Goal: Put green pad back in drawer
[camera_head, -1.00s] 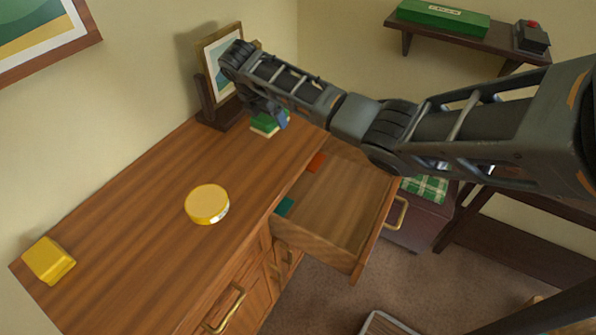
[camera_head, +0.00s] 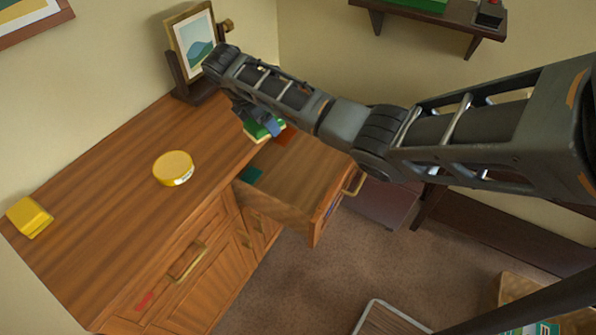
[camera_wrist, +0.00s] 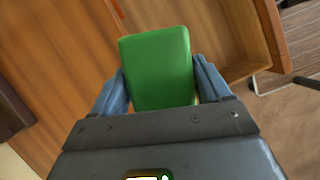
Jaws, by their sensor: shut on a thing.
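The green pad (camera_wrist: 158,62) is between the two blue fingers of my gripper (camera_wrist: 162,88) in the wrist view, and the gripper is shut on it. In the head view the pad (camera_head: 262,129) shows below my gripper (camera_head: 268,122), near the dresser top's right edge, beside the open drawer. I cannot tell whether it touches the top. The open drawer (camera_head: 285,188) sticks out from the wooden dresser (camera_head: 110,165). A teal item (camera_head: 251,175) and an orange-red item (camera_head: 284,137) lie inside it. My arm hides part of the drawer's far side.
A round yellow tin (camera_head: 174,168) and a yellow block (camera_head: 29,217) sit on the dresser top. A framed picture on a dark stand (camera_head: 193,50) stands at the back corner near my gripper. A wall shelf (camera_head: 430,22) is at upper right. The drawer's middle looks clear.

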